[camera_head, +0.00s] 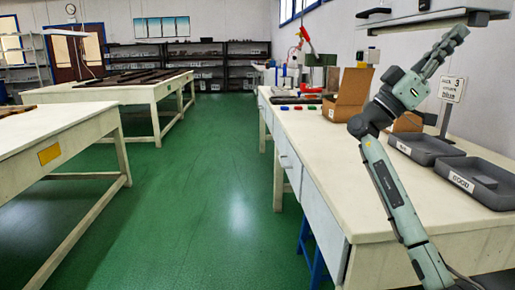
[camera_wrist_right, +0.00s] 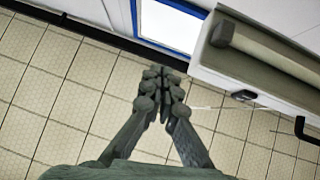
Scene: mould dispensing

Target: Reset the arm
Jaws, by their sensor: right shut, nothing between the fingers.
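My right arm rises from the lower right of the head view, bends over the long workbench and points up toward the wall. My right gripper (camera_head: 458,36) is at its upper end, small and dark there, well above the bench top. In the right wrist view the two dark fingers of the gripper (camera_wrist_right: 162,78) meet at their tips with nothing between them. Behind them are pale tiles and a blue-framed window (camera_wrist_right: 172,24). My left gripper is not in view.
On the right workbench (camera_head: 315,150) stand two grey trays (camera_head: 425,148) (camera_head: 485,180), a cardboard box (camera_head: 347,95), small coloured pieces (camera_head: 298,107) and a sign (camera_head: 451,90). A shelf or lamp (camera_head: 430,17) hangs near the gripper. The green floor (camera_head: 190,190) is clear.

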